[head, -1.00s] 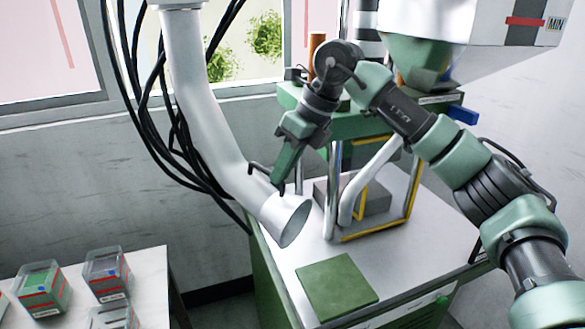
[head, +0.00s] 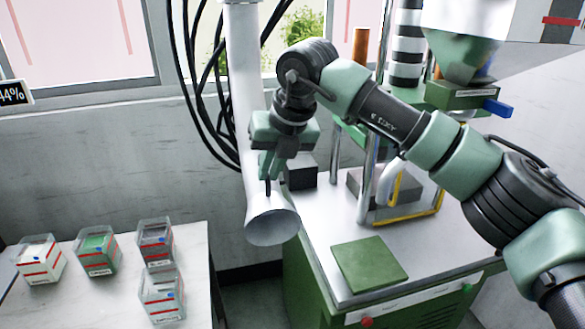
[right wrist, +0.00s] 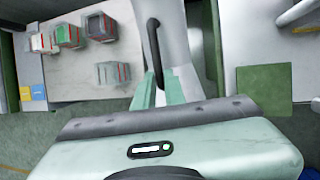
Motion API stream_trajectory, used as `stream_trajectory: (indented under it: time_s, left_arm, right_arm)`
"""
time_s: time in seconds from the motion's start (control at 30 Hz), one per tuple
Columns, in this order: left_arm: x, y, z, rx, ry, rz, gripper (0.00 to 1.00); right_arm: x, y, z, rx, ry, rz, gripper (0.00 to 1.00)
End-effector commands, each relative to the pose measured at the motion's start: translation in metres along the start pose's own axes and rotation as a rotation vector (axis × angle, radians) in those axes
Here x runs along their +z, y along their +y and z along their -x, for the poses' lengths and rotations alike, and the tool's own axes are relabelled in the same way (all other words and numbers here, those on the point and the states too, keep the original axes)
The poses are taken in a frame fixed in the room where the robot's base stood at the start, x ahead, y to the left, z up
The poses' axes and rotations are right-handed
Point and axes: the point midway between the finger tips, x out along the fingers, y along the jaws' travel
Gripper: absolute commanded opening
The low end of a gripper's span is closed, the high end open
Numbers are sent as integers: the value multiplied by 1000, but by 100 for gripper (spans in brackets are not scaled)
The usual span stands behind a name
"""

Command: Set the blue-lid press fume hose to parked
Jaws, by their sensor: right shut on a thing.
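The fume hose is a white pipe (head: 243,80) that hangs almost straight down in the head view and ends in a flared nozzle (head: 271,225) beside the press table's left edge. My right gripper (head: 270,172) is shut on the hose's dark handle, just above the nozzle. The right wrist view shows the black handle (right wrist: 154,48) running down between my fingers (right wrist: 158,88), with the white hose (right wrist: 180,50) alongside. The green press (head: 455,95) with a blue piece (head: 497,108) on its right stands behind my right arm, which hides part of it. My left gripper is out of view.
The press table (head: 330,228) has a green mat (head: 369,263) on its near part. A white side table (head: 105,295) at left holds several clear-lidded boxes (head: 97,250). Black cables (head: 200,75) hang left of the hose. Floor is free between the tables.

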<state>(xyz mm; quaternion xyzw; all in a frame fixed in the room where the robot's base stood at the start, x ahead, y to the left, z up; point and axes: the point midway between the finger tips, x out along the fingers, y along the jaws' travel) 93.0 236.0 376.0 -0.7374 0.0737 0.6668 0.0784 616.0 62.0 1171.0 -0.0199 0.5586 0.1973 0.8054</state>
Motion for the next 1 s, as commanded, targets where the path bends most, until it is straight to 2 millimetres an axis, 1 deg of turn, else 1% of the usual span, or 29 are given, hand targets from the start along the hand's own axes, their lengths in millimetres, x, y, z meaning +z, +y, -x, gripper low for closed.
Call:
stream_trajectory:
  time_s: [0.13, 0.43, 0.47, 0.5, 0.53, 0.87, 0.97, 1.0]
  left_arm:
    - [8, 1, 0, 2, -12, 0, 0]
    - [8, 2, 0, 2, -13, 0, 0]
    - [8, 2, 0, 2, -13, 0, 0]
    - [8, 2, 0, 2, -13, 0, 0]
    - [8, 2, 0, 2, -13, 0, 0]
    - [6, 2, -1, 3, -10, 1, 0]
    - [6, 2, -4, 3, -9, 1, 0]
    - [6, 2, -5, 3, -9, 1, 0]
  right_arm:
    - [1, 5, -1, -2, -3, -7, 0]
    - [1, 5, -1, -2, -4, -7, 0]
    - [1, 5, -1, -2, -4, -7, 14]
    - [1, 5, -1, -2, -4, -7, 25]
    - [1, 5, -1, -2, -3, -7, 32]
    - [1, 5, 0, -2, -3, -6, 32]
    - [1, 4, 8, -3, -4, -6, 32]
    - [1, 4, 13, -3, -6, -6, 32]
